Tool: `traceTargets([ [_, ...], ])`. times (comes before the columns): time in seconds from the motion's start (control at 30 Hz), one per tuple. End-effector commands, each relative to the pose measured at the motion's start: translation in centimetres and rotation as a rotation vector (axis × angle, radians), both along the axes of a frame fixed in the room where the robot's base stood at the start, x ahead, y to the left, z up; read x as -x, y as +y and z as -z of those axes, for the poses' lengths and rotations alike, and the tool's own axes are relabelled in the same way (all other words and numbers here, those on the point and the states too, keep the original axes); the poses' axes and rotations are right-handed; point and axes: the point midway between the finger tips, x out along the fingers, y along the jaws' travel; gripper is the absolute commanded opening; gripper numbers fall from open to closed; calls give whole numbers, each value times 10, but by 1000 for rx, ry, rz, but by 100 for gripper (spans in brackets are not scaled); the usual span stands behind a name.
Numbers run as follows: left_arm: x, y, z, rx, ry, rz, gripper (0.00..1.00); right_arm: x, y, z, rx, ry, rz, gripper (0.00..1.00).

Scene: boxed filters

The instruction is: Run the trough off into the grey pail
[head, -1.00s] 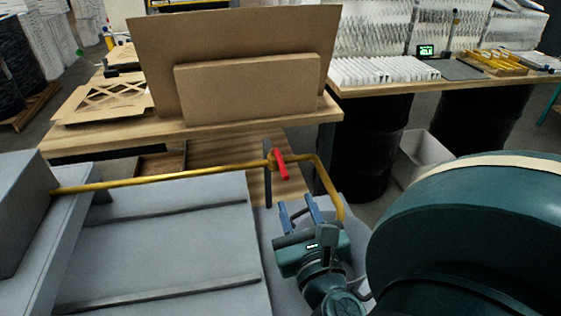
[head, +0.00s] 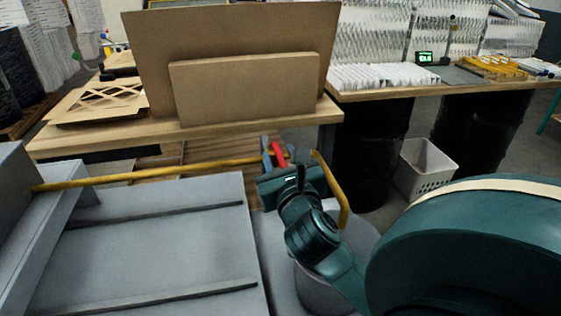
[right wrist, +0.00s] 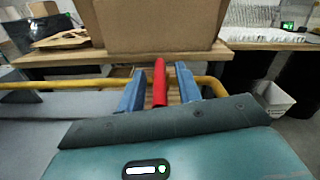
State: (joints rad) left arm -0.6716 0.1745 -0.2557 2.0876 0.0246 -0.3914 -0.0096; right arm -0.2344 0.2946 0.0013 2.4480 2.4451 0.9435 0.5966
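A yellow pipe (head: 150,174) runs from the grey trough body (head: 15,205) at the left to a spout (head: 341,195) that bends down at the right. A red valve handle (head: 279,154) sits on the pipe near the bend. My right gripper (head: 277,158) is at the handle. In the right wrist view its blue fingers (right wrist: 159,88) stand either side of the red handle (right wrist: 159,80), with gaps showing, so it is open around it. The grey pail (head: 362,240) is under the spout, partly hidden by my right arm; its inside is not clear. My left gripper is out of view.
A wooden table (head: 230,133) with brown boards (head: 245,90) stands behind the pipe. A white basket (head: 425,168) is on the floor at the right. A second table (head: 400,92) holds white filters. A ribbed grey surface (head: 160,245) lies at left.

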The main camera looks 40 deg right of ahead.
Motion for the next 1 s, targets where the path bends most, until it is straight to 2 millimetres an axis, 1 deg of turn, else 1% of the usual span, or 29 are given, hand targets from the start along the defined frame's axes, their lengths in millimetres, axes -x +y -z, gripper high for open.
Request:
traceTargets([
  [0.3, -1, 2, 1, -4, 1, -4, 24, -2, -1, 0, 0, 0, 0, 33],
  [0.7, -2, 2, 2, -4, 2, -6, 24, -2, -1, 0, -1, 0, 0, 1],
  [1.0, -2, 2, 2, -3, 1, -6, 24, -2, -1, 0, -1, 0, 0, 0],
])
